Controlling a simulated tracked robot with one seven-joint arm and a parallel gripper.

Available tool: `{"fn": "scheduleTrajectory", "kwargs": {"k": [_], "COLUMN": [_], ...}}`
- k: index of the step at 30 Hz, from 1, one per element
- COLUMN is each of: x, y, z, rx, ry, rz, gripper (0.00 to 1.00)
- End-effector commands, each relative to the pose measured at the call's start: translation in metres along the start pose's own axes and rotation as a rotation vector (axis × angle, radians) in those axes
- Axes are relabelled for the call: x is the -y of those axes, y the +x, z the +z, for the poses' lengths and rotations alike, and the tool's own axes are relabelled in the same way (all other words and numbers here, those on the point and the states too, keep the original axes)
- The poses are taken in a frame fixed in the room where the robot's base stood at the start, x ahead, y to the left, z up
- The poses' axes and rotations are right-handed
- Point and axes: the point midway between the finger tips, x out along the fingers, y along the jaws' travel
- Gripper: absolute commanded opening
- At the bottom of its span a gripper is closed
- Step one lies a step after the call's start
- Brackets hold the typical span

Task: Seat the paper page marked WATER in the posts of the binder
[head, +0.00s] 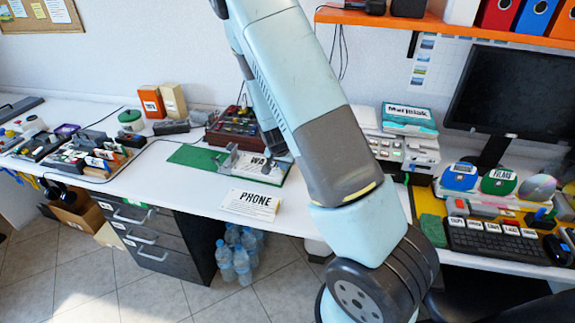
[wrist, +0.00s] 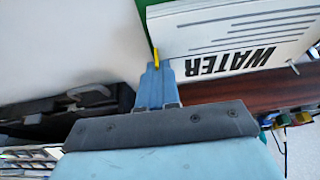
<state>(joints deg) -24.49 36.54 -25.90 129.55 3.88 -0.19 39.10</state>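The white WATER page (head: 262,172) lies over the right part of the green binder (head: 195,154) on the desk; only "WA" shows past my arm in the head view. In the wrist view the page (wrist: 225,45) is upside down, with a strip of the green binder (wrist: 143,8) at its left. A small metal post (wrist: 293,69) shows at the page's lower right edge; whether it passes through the page is unclear. My gripper (wrist: 155,65) has its yellow-tipped finger end at the page's lower left corner. Its fingers overlap, so their opening and any hold on the page cannot be told.
A page marked PHONE (head: 250,204) lies at the desk's front edge. A dark reddish tray of small items (head: 227,128) stands behind the binder. Several boxes and trays crowd the left, and a keyboard (head: 492,240) is at right. White desk is free left of the PHONE page.

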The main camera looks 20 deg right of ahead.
Motion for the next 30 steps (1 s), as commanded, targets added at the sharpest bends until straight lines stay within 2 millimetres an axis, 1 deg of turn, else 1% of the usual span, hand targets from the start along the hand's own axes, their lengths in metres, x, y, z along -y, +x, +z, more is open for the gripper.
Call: {"fn": "scheduleTrajectory", "kwargs": {"k": [2, 9, 11, 18, 22, 26, 30], "x": [0.000, 0.000, 0.000, 0.000, 0.000, 0.001, 0.001], "y": [0.001, 0.001, 0.001, 0.001, -0.006, -0.022, -0.045], "z": [0.001, 0.001, 0.001, 0.000, 0.000, 0.000, 0.000], "rx": [0.000, 0.000, 0.000, 0.000, 0.000, -0.001, -0.002], "ry": [0.000, 0.000, 0.000, 0.000, 0.000, 0.000, -0.001], "rz": [0.000, 0.000, 0.000, 0.000, 0.000, -0.002, -0.003], "gripper": [0.00, 0.23, 0.27, 0.27, 0.27, 0.27, 0.27]}}
